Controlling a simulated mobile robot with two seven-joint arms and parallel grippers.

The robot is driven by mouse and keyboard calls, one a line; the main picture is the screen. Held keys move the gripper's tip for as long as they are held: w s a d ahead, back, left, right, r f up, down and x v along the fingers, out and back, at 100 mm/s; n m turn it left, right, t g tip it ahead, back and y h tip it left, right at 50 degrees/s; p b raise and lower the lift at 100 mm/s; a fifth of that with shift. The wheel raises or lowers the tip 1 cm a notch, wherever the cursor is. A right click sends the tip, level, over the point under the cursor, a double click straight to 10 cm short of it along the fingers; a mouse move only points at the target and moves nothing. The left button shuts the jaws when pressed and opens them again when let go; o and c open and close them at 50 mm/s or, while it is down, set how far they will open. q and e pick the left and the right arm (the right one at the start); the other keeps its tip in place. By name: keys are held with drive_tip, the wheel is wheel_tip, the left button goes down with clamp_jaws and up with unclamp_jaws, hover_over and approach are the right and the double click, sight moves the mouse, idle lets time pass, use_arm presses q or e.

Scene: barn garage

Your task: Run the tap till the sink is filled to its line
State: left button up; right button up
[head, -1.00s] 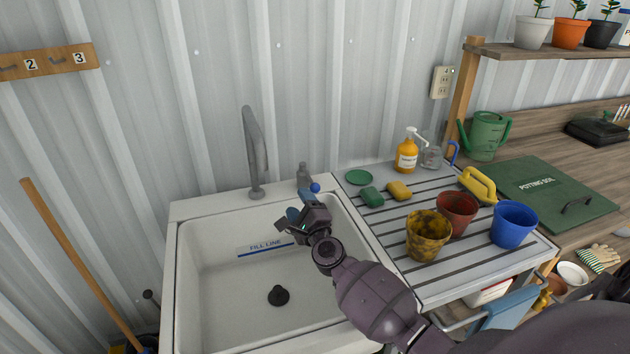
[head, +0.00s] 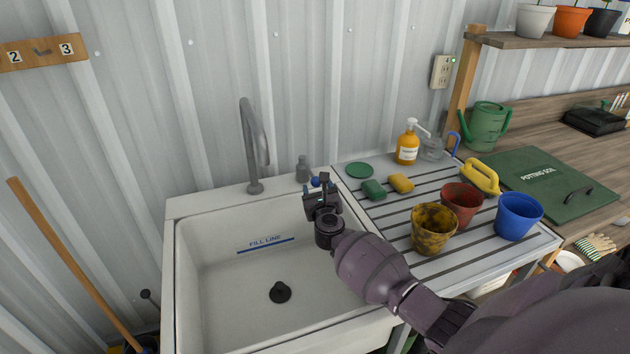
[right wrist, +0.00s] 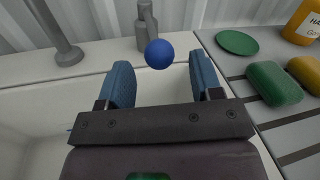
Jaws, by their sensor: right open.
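The white sink (head: 178,270) is empty, with a blue FILL LINE mark (head: 265,244) on its back inner wall. A black plug or drain piece (head: 280,292) sits on its floor. The grey tap spout (head: 252,145) rises from the back ledge, with no water running. To its right stands a grey tap handle base (head: 303,170) with a blue ball knob (right wrist: 159,54). My right gripper (head: 321,183) is over the sink's back right corner. In the right wrist view its blue fingers (right wrist: 163,80) are open, with the knob just beyond and between them. My left gripper is out of view.
A wooden handle (head: 75,265) leans at left. Space above the basin's left is free.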

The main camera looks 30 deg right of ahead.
sight(316, 179)
drive_tip(key=shift+b+x, duration=0.5)
drive_tip(key=shift+x, duration=2.15)
clamp_jaws()
